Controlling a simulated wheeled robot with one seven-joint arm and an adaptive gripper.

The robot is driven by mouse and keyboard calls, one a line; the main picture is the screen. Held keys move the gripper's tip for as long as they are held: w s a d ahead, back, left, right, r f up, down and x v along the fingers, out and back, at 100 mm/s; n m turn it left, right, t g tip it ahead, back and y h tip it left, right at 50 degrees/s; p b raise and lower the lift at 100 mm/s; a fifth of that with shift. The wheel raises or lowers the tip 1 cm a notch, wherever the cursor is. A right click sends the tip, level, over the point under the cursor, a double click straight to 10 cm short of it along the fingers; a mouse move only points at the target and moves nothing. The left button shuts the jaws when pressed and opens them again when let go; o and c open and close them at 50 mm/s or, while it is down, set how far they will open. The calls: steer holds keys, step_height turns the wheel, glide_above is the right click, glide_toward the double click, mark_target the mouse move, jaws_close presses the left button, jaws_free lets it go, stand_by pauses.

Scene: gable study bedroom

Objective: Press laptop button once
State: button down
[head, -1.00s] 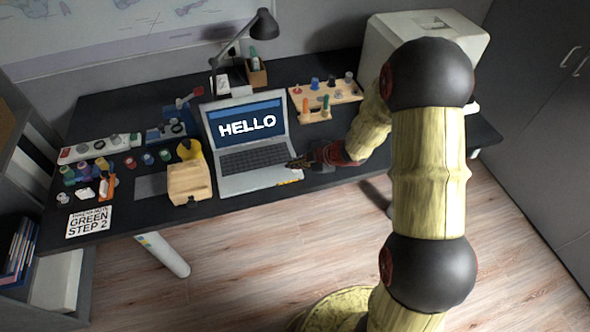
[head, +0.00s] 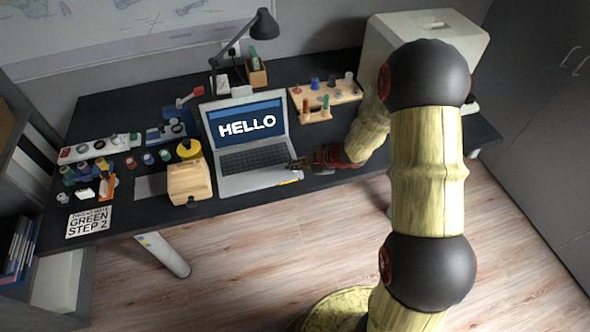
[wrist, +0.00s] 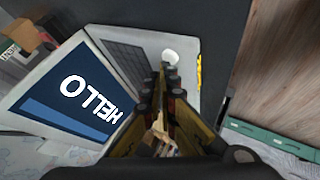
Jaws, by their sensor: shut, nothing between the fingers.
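The open grey laptop (head: 232,185) stands on the dark desk with HELLO on its blue screen (head: 245,124). In the wrist view the laptop (wrist: 187,85) shows its keyboard and a pale round spot (wrist: 170,56) on the front part of its base. I cannot tell for certain whether this spot is the button. My gripper (head: 292,165) is shut and empty over the right front of the laptop base. In the wrist view its fingertips (wrist: 170,75) lie just below the pale spot. Whether they touch the base is not clear.
A tan wooden box (head: 189,182) and a yellow round thing (head: 188,149) stand left of the laptop. A wooden rack (head: 342,97) with coloured pegs and a black lamp (head: 264,25) are behind. A GREEN STEP 2 card (head: 89,222) lies at the desk's left.

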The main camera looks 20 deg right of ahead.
mark_target(294, 171)
steer(key=shift+f, duration=0.4)
stand_by(0.6)
steer(key=shift+r, duration=0.1)
steer(key=shift+r+p, duration=0.75)
steer(key=shift+p, duration=0.15)
step_height(294, 171, up, 5)
steer(key=p, duration=0.5)
steer(key=shift+r, duration=0.1)
stand_by(0.7)
